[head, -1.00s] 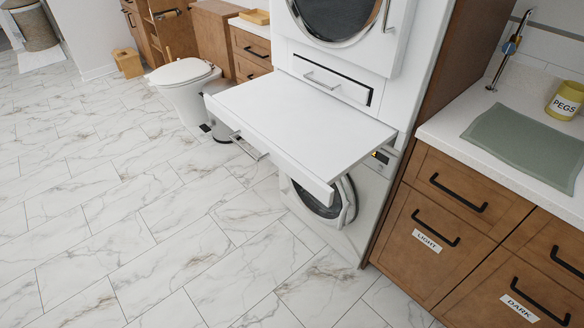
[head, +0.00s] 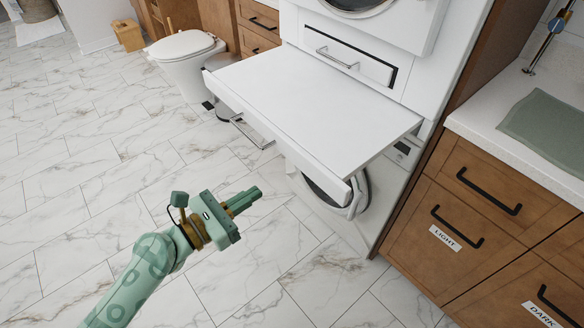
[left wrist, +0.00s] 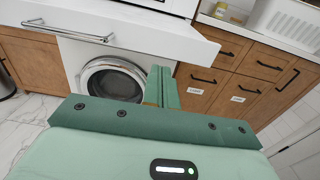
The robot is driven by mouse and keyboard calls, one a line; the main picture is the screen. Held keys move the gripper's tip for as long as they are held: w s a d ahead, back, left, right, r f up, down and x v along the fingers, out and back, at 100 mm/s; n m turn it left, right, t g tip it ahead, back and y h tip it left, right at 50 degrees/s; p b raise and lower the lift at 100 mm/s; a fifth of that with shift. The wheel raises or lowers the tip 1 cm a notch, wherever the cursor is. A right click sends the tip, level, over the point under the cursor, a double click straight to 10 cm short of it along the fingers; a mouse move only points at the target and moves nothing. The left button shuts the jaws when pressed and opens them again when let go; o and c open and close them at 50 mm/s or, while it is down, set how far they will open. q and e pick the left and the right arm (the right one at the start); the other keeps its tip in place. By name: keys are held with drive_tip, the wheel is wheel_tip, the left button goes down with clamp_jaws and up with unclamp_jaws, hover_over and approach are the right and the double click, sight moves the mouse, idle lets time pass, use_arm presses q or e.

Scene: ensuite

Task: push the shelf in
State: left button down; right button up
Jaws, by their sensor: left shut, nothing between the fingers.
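The white pull-out shelf (head: 312,105) is extended from between the two stacked white machines in the head view. It stands out over the lower washer (head: 335,199). A metal handle (head: 258,138) runs along below its front edge. My left gripper (head: 252,196) is shut and empty, in front of the shelf and apart from it in the picture. In the left wrist view its fingers (left wrist: 161,88) are together, with the shelf's front face (left wrist: 133,29) beyond them and the handle at upper left. My right gripper is not in view.
Wooden drawers (head: 478,205) with black handles and a counter (head: 490,118) stand right of the machines. A toilet (head: 185,62) and a small bin (head: 219,66) are at the back left. The marble-tiled floor (head: 90,160) in front is clear.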

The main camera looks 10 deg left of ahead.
sight(302, 164)
use_arm(q)
drive_tip(key=x, duration=1)
drive_tip(key=shift+w+d, duration=0.45)
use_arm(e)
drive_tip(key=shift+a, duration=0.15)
